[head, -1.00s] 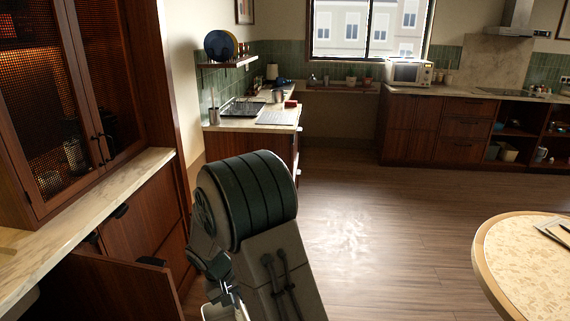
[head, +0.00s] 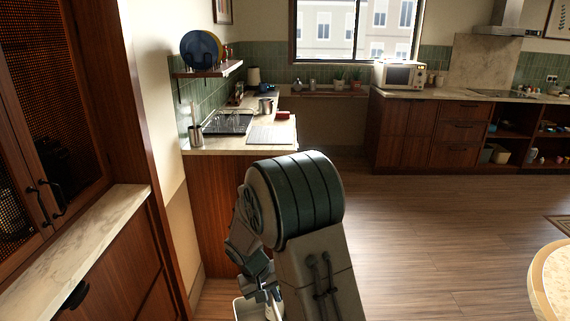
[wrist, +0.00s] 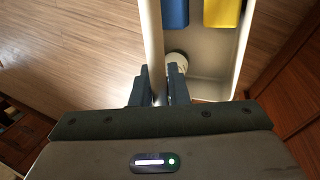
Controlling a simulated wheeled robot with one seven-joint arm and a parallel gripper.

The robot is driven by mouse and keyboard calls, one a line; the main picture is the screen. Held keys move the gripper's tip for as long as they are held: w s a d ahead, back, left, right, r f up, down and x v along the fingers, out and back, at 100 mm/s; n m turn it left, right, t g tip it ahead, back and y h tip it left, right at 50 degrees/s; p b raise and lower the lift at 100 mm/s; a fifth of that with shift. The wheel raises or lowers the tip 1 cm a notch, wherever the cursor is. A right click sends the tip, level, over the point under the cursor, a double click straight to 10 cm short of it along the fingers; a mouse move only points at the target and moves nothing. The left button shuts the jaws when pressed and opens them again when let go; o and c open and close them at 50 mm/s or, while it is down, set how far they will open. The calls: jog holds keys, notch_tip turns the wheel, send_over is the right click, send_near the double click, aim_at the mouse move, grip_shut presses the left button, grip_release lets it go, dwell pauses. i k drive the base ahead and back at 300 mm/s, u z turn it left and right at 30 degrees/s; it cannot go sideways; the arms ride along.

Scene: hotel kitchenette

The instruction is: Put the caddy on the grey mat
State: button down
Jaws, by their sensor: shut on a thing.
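The caddy (head: 244,309) is a white open box with a handle, cut off by the bottom edge of the head view. In the wrist view its pale wall (wrist: 236,55) and handle bar (wrist: 152,35) show, with a blue thing (wrist: 174,12) and a yellow thing (wrist: 221,12) inside. My gripper (wrist: 158,90) is shut on the handle, and the caddy hangs above the wood floor. A flat pale grey rectangle (head: 271,134), which looks like the grey mat, lies on the counter ahead, beyond my arm. My gripper is well short of it and lower.
The counter (head: 215,150) also holds a dish rack (head: 228,123), a utensil cup (head: 195,135) and a metal pot (head: 265,107). A wall shelf (head: 210,70) with plates hangs above. A tall cabinet stands close at left. A round table (head: 550,285) is at lower right. The floor between is clear.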

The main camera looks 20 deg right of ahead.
aim_at(276, 137)
jog(key=z, duration=0.2)
jog(key=i, duration=1.8)
jog(key=z, duration=0.05)
